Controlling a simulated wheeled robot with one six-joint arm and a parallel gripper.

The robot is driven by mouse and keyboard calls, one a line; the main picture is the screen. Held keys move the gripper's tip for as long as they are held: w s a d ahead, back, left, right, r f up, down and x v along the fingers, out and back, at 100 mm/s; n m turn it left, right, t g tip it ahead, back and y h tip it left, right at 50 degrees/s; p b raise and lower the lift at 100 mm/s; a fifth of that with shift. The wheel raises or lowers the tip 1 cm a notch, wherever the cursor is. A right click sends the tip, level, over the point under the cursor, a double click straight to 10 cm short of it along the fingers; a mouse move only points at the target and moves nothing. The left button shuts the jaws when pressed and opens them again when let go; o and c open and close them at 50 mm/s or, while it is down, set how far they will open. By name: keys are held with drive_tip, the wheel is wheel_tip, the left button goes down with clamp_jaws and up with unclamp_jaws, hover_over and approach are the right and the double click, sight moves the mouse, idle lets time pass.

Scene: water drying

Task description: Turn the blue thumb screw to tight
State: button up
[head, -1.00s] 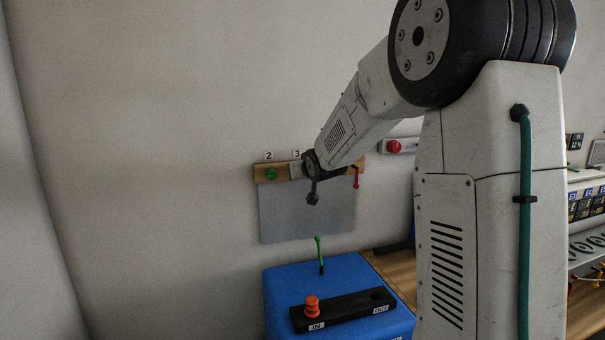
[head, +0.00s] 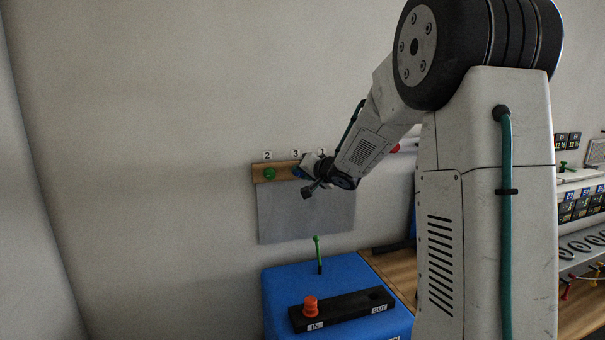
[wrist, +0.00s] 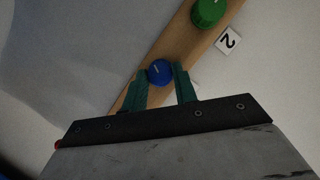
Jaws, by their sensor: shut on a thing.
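The blue thumb screw (wrist: 160,72) is a round knob with a white line on its face, mounted on a wooden rail (wrist: 180,50). In the wrist view my gripper (wrist: 161,78) has its two green fingers on either side of the screw, shut on it. In the head view a bit of the blue screw (head: 297,172) shows beside my gripper (head: 303,169), under the label 3; my arm hides most of it. The white line on the face appears tilted in the wrist view.
A green knob (wrist: 208,12) sits on the same rail near the label 2 (wrist: 228,41). A grey sheet (head: 300,215) hangs below the rail. A blue box (head: 285,285) with a green lever (head: 318,250) and an orange knob (head: 310,307) stands below. The wall at left is bare.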

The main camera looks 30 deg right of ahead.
drive_tip(key=m, duration=0.1)
drive_tip(key=m+t+y, duration=0.1)
drive_tip(key=m, duration=0.1)
drive_tip(key=m+t+y, duration=0.1)
drive_tip(key=m, duration=0.1)
drive_tip(key=shift+d+f, duration=0.1)
drive_tip(key=shift+f, duration=0.2)
drive_tip(key=m+t, duration=0.2)
drive_tip(key=m, duration=0.3)
drive_tip(key=shift+f+m, duration=0.15)
drive_tip(key=shift+m, duration=0.15)
idle(0.3)
drive_tip(key=o, duration=1)
drive_tip(key=shift+s, duration=0.1)
drive_tip(key=s, duration=0.7)
drive_tip(key=shift+s+d+f, duration=0.3)
drive_tip(key=shift+d+f, duration=0.05)
drive_tip(key=shift+d, duration=0.05)
